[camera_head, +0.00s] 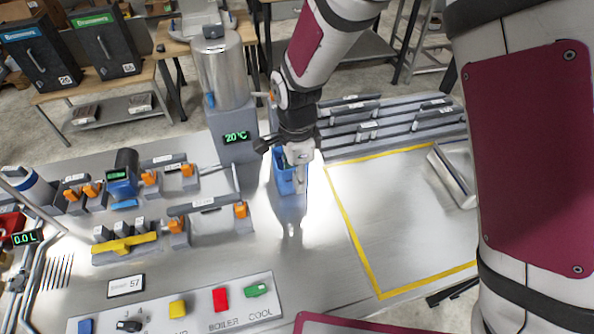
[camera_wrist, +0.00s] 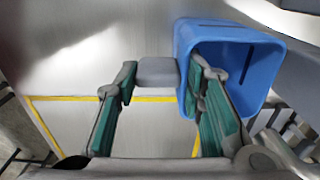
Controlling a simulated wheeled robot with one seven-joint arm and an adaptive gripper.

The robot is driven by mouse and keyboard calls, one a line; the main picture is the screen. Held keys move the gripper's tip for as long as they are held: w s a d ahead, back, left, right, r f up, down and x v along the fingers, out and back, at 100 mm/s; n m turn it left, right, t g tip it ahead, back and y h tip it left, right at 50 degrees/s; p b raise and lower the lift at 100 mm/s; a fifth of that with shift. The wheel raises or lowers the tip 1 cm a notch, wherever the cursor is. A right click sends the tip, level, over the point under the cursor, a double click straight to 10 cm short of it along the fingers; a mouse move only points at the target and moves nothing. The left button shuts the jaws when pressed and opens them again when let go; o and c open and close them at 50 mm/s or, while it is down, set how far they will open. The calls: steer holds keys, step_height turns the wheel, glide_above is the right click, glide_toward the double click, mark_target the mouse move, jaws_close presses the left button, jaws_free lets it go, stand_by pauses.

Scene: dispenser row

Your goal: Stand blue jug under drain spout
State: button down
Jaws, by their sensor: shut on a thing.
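The blue jug (camera_head: 285,180) is an open-topped blue container at the middle of the steel bench, right of the metal tank. It also shows at the upper right of the wrist view (camera_wrist: 262,62). My gripper (camera_head: 299,158) points down at it. In the wrist view one finger reaches inside the jug and the other is outside, with a grey block, seemingly its handle, between the tips. A small spout with an orange part (camera_head: 262,95) sticks out of the tank's right side, behind the jug; I cannot tell whether it is the drain spout. The jug's base clearance is unclear.
The metal tank (camera_head: 222,75) stands on a grey base reading 20 °C. Orange-knobbed valve blocks (camera_head: 205,222) lie to the left. A button panel (camera_head: 180,310) is in front. A yellow-outlined area (camera_head: 400,215) to the right is mostly clear. Grey rails (camera_head: 375,128) run behind it.

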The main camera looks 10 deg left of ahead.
steer(key=shift+f, duration=0.2)
steer(key=c, duration=1.1)
jaws_free()
steer(key=shift+o, duration=0.2)
steer(key=shift+r, duration=0.1)
steer(key=d+r+n+b, duration=0.1)
steer(key=d+r, duration=0.2)
steer(key=r, duration=0.6)
steer(key=d+r+n, duration=0.1)
steer(key=d+r, duration=0.2)
steer(key=r, duration=0.6)
steer(key=s+d+r+n+t, duration=0.2)
steer(key=s+d+r+n, duration=0.1)
steer(key=d, duration=0.4)
steer(key=s+d+r+n+t, duration=0.1)
steer(key=s+d+r+n, duration=0.2)
steer(key=s+d, duration=0.3)
steer(key=s+d+r+n+t, duration=0.2)
steer(key=s+d+r+n, duration=0.1)
steer(key=d, duration=0.5)
steer(key=shift+s+n+t, duration=0.3)
steer(key=shift+s+n, duration=0.6)
steer(key=shift+s, duration=0.25)
steer(key=shift+r, duration=0.1)
